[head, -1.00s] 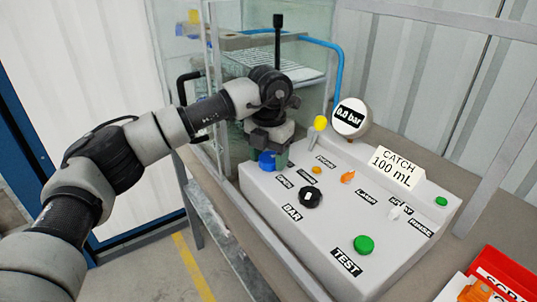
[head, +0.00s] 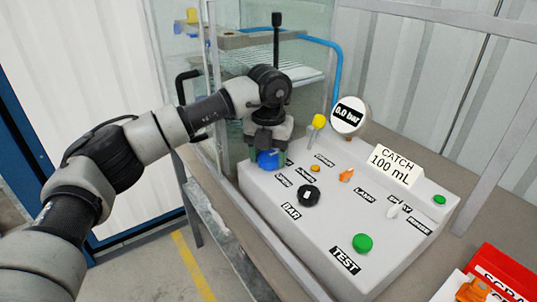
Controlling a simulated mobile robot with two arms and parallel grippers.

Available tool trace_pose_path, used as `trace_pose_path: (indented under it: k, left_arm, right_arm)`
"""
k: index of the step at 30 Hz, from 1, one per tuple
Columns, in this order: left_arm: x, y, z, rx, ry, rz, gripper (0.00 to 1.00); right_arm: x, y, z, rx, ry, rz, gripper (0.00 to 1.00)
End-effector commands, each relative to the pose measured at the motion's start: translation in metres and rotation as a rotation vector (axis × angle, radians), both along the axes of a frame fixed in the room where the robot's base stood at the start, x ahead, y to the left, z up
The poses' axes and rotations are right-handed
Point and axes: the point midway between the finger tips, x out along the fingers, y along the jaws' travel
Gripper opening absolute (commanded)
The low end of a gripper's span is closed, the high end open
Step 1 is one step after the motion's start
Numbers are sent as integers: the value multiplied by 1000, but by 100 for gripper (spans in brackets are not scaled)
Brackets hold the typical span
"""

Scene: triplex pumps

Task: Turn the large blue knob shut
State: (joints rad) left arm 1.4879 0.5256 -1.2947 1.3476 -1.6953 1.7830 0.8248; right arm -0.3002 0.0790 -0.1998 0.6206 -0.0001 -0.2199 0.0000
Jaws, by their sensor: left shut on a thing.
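The large blue knob (head: 268,160) sits at the far left corner of the grey control panel (head: 300,234). My left gripper (head: 270,150) points down over it and is shut on it. The fingers and the arm's wrist hide the upper part of the knob and part of the labels beside it. How far the knob is turned cannot be read. My right gripper is not in view.
The panel also carries a black BAR knob (head: 308,196), a green TEST button (head: 362,243), an orange switch (head: 347,175) and a yellow-topped lever (head: 319,121). A gauge (head: 348,117) reads 0.0 bar. A red bin (head: 500,275) stands at lower right.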

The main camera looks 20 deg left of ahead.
Motion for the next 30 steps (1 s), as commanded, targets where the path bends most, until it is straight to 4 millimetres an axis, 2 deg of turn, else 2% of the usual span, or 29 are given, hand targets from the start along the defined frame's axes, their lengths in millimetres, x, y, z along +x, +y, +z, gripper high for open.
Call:
trace_pose_path:
  k: [1,2,6,14,17,20,30]
  left_arm:
    - [1,1,2,-2,-5,5,32]
    - [1,1,2,-2,-5,5,61]
    - [1,1,1,-1,-3,3,82]
    - [0,0,1,-1,-1,1,82]
    - [1,0,7,-1,-3,1,82]
    - [1,0,21,-2,-4,1,82]
    - [1,0,87,-2,-4,1,82]
  right_arm:
    - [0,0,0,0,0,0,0]
    - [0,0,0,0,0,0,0]
    - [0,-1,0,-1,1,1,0]
    - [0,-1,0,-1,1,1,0]
    - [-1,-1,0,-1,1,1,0]
    - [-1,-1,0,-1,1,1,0]
    - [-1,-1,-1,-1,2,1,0]
